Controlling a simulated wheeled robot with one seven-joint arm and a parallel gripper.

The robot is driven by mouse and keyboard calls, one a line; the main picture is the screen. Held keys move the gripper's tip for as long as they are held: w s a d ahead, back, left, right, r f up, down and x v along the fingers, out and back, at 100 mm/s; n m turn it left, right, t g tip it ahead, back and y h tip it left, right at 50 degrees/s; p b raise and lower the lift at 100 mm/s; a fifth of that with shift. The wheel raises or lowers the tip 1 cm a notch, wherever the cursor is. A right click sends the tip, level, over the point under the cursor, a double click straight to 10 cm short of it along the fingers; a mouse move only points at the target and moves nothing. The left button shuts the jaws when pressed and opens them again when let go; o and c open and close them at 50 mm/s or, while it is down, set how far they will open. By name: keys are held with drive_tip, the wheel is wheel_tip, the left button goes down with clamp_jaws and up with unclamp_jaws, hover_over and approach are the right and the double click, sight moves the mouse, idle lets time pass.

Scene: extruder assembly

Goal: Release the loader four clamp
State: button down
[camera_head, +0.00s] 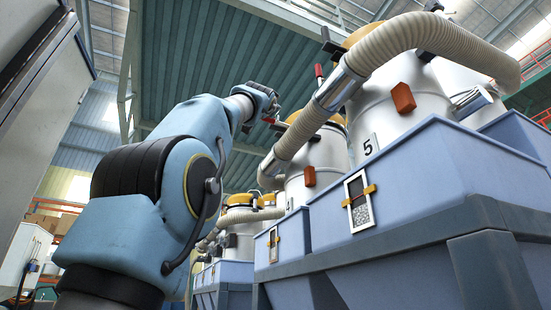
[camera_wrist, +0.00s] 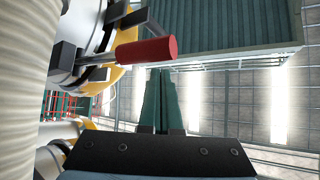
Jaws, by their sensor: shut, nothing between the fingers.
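The clamp's red handle (camera_wrist: 148,49) shows large in the wrist view, on a metal rod beside the white and yellow loader lid. In that view my gripper (camera_wrist: 160,72) has its two dark green fingers together and empty. Their tips lie just below the handle in the picture; I cannot tell if they touch it. In the head view my gripper (camera_head: 272,106) is raised beside the second loader (camera_head: 322,158), the one behind the loader marked 5. A small red end (camera_head: 269,120) shows by my gripper.
The loader marked 5 (camera_head: 372,118) stands nearest, with its own upright red lever (camera_head: 319,72) and thick ribbed hose (camera_head: 430,35). A hose (camera_wrist: 18,80) also fills the left of the wrist view. Blue bins (camera_head: 425,185) stand below the loaders.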

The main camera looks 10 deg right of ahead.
drive_tip(key=f+b, duration=0.1)
drive_tip(key=f, duration=0.1)
drive_tip(key=a+f+b, duration=0.1)
drive_tip(key=b, duration=0.1)
drive_tip(key=shift+s+f, duration=0.15)
drive_tip(key=shift+f, duration=0.25)
drive_tip(key=shift+f+b, duration=0.2)
drive_tip(key=shift+b, duration=0.1)
wheel_tip(320, 180, up, 5)
drive_tip(key=p, duration=0.5)
drive_tip(key=s+f+b, duration=0.7)
drive_tip(key=f+b, duration=0.1)
drive_tip(key=b, duration=0.2)
drive_tip(key=shift+s+d+f+b, duration=0.15)
drive_tip(key=shift+s+d+b, duration=0.15)
drive_tip(key=shift+d, duration=0.15)
